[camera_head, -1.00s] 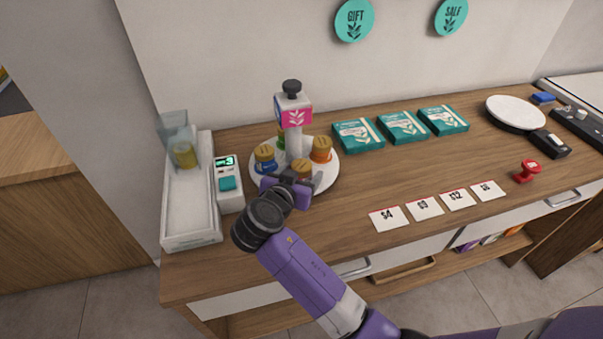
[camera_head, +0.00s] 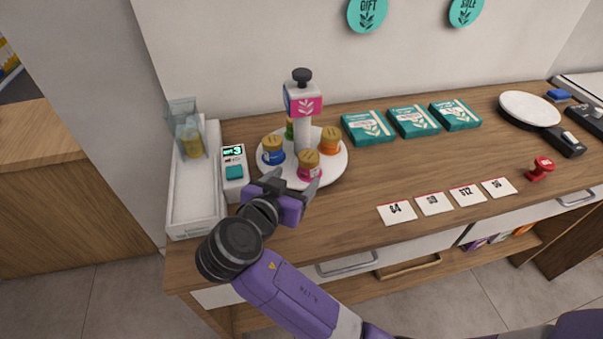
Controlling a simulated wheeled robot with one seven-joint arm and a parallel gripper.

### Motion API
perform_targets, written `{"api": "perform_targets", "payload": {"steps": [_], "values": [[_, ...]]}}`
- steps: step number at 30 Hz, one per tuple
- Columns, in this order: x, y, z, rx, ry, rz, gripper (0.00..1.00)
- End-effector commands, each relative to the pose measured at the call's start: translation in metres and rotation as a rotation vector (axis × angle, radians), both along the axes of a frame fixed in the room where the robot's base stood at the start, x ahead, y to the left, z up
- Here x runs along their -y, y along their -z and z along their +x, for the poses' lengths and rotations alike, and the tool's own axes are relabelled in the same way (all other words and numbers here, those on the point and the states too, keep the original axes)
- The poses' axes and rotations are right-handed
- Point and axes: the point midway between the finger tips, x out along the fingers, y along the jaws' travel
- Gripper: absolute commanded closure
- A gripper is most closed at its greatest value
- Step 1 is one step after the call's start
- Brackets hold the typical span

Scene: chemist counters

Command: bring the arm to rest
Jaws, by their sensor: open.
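My gripper (camera_head: 291,187) is open and empty at the front edge of the round white turntable (camera_head: 335,166). Its two dark fingers point toward the jar with the pink band (camera_head: 309,166), and a gap between them and that jar is hard to judge. My purple arm reaches in from the lower right, over the counter's front edge. The turntable also carries a blue-banded jar (camera_head: 273,151), an orange-banded jar (camera_head: 330,141) and a partly hidden green jar (camera_head: 290,129) around a white post (camera_head: 302,101) with a dark knob.
A white tray (camera_head: 179,205) with a clear dispenser and a small display device (camera_head: 234,170) stand left of my gripper. Teal boxes (camera_head: 368,127) line the back. Price cards (camera_head: 397,212) and a red stamp (camera_head: 541,169) lie right. Bare counter (camera_head: 365,185) lies between.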

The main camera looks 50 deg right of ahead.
Motion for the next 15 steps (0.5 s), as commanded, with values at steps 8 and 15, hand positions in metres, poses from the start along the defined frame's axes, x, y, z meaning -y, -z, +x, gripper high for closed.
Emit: {"api": "perform_targets", "payload": {"steps": [8, 15], "values": [[-0.0143, -0.0066, -0.0053, 0.000, 0.001, 0.000, 0.31], [-0.0141, -0.0068, -0.0052, 0.000, 0.001, 0.000, 0.31]]}}
